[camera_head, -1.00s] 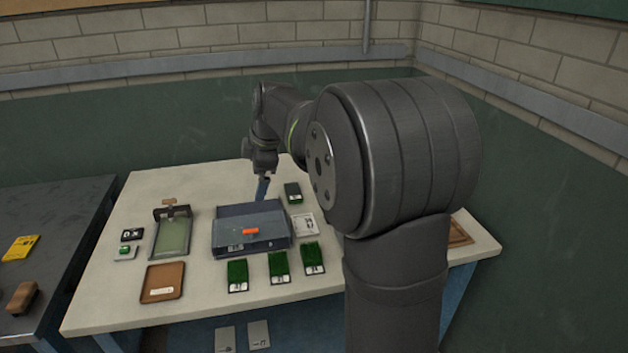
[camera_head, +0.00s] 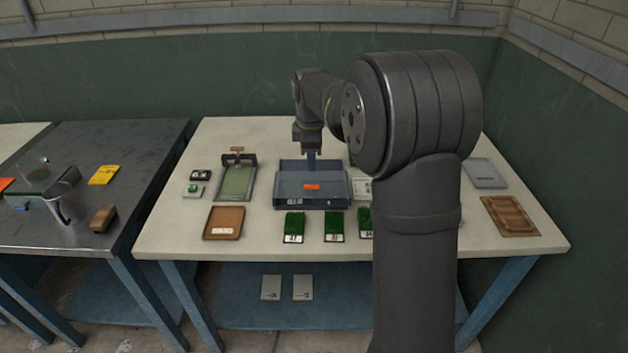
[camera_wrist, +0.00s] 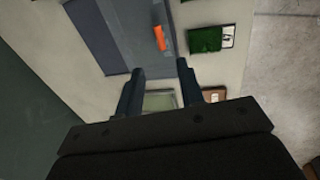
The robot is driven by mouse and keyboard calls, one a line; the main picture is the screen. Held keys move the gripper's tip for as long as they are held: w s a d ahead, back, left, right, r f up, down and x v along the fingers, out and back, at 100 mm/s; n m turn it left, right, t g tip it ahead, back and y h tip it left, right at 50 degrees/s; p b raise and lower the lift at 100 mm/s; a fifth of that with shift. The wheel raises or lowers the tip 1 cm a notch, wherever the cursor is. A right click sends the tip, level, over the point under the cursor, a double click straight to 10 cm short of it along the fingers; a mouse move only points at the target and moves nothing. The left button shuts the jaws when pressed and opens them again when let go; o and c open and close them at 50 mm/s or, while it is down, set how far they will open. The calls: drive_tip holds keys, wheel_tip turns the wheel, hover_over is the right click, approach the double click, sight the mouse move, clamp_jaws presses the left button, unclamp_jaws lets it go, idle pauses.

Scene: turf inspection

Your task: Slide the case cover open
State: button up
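The case (camera_head: 285,201) is a blue-grey box in the middle of the pale table. Its cover appears see-through, with an orange handle (camera_head: 312,187) near the middle; whether it is ajar is unclear. In the wrist view the case (camera_wrist: 112,35) is at the top, with the orange handle (camera_wrist: 158,38) just beyond my fingertips. My gripper (camera_head: 311,159) points down near the back edge of the case in the head view. In the wrist view my gripper (camera_wrist: 159,68) has its two fingers apart with nothing between them. Contact with the case cannot be told.
Green turf samples (camera_head: 293,227) stand in front of the case. A framed green pad (camera_head: 236,183) and a brown tray (camera_head: 223,223) are at its left. A wooden board (camera_head: 510,215) lies at far right. A dark metal table (camera_head: 70,215) stands left.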

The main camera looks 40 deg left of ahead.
sight(312, 187)
drive_tip(key=f, duration=0.3)
drive_tip(key=w+a+f, duration=0.1)
drive_tip(key=f, duration=0.6)
drive_tip(key=shift+w+a+f, duration=0.25)
drive_tip(key=shift+f, duration=0.05)
clamp_jaws()
